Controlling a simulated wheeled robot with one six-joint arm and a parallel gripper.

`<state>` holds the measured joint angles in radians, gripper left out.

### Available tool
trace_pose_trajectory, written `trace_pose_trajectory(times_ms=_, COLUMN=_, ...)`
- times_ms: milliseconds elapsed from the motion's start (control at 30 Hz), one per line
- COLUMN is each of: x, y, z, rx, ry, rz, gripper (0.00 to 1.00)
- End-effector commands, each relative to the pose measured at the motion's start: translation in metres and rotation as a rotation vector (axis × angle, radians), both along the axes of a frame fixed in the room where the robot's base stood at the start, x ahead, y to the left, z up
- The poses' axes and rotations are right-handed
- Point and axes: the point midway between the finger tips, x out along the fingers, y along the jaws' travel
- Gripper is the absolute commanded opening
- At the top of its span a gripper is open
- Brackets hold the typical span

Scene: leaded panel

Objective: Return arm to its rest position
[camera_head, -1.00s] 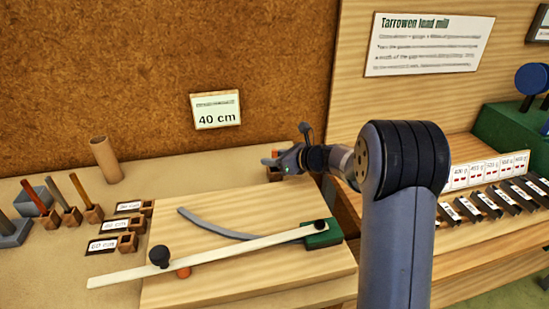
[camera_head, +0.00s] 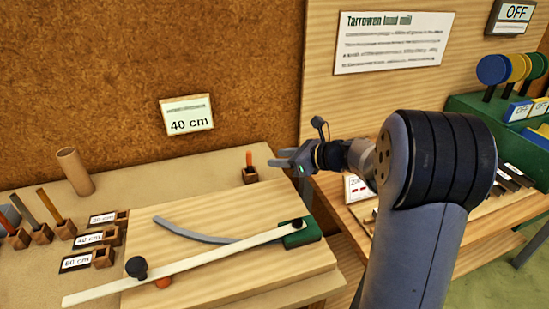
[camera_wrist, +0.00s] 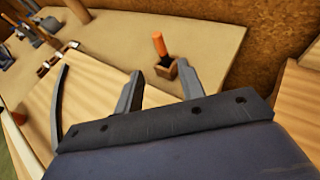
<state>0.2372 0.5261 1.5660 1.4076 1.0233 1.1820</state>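My gripper (camera_head: 285,159) is at the end of my arm, above the right rear part of the bench in the head view. In the wrist view my gripper (camera_wrist: 158,85) has its two fingers spread apart with nothing between them. An orange-topped stick stands in a small wooden block (camera_head: 250,174), just left of my gripper. The same block (camera_wrist: 166,68) shows beyond the fingers in the wrist view, apart from them.
A wooden board (camera_head: 225,262) bears a pale straight bar (camera_head: 200,262), a grey curved strip (camera_head: 190,232) and a green block (camera_head: 299,234). A cardboard tube (camera_head: 75,172) stands at left. A green stand (camera_head: 480,105) with coloured discs is at right.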

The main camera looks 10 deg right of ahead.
Motion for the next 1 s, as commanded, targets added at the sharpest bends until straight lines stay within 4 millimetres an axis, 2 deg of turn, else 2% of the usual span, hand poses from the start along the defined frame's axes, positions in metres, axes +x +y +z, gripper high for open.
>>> trace_pose_trajectory(times_ms=300, x=0.0, y=0.001, z=0.0, rx=0.0, ry=0.0, rz=0.0, gripper=0.38)
trace_pose_trajectory(times_ms=467, x=0.008, y=0.01, z=-0.005, rx=0.0, ry=0.001, rz=0.002, gripper=0.38)
trace_pose_trajectory(times_ms=1000, x=0.067, y=0.086, z=-0.045, rx=0.0, ry=0.002, rz=0.002, gripper=0.38)
